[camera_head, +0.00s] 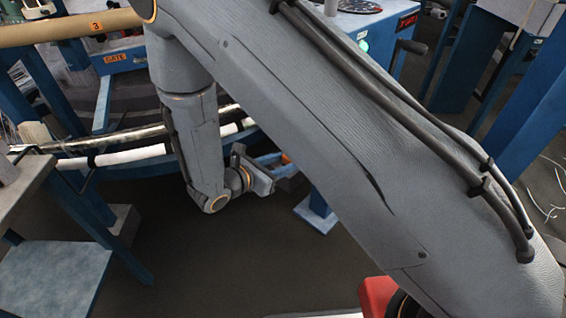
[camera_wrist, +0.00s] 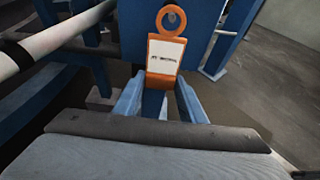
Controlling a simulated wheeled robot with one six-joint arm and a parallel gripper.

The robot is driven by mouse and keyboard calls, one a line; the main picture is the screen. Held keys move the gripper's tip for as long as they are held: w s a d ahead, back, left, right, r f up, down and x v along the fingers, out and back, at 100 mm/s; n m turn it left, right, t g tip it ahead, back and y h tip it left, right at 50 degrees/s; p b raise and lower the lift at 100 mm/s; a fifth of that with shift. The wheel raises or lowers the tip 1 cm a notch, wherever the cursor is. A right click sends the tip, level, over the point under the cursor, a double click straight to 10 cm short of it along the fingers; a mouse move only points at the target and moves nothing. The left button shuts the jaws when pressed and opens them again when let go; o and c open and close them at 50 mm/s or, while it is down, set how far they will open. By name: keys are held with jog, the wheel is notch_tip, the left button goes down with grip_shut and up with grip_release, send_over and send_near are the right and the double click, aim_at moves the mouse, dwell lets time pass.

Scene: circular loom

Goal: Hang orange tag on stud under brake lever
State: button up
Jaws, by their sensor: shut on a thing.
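The orange tag (camera_wrist: 164,55) shows upright in the wrist view, with a ring at its top and a white label with small dark print. My gripper (camera_wrist: 160,88) is shut on the tag's lower end between two blue fingers. In the head view my gripper (camera_head: 282,170) is low beside the blue machine frame, partly hidden by my arm, with a small orange patch of the tag (camera_head: 286,158) showing. I cannot make out the stud. A dark lever-like handle (camera_head: 411,47) stands at the upper right of the head view; I cannot tell if it is the brake lever.
A white roller (camera_head: 120,156) and a metal bar (camera_head: 130,134) run left of my gripper. A blue-topped table (camera_head: 50,280) stands at the lower left. Blue posts (camera_head: 525,105) stand at the right. The dark floor (camera_head: 220,275) below my gripper is clear.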

jog(key=shift+w+d, duration=0.1)
jog(key=shift+d, duration=0.05)
jog(key=shift+f, duration=0.25)
dwell(0.3)
jog(key=o, duration=1.3)
jog(key=shift+c, duration=0.2)
jog(key=p+v, duration=0.3)
jog(key=v, duration=0.6)
jog(key=shift+f, duration=0.3)
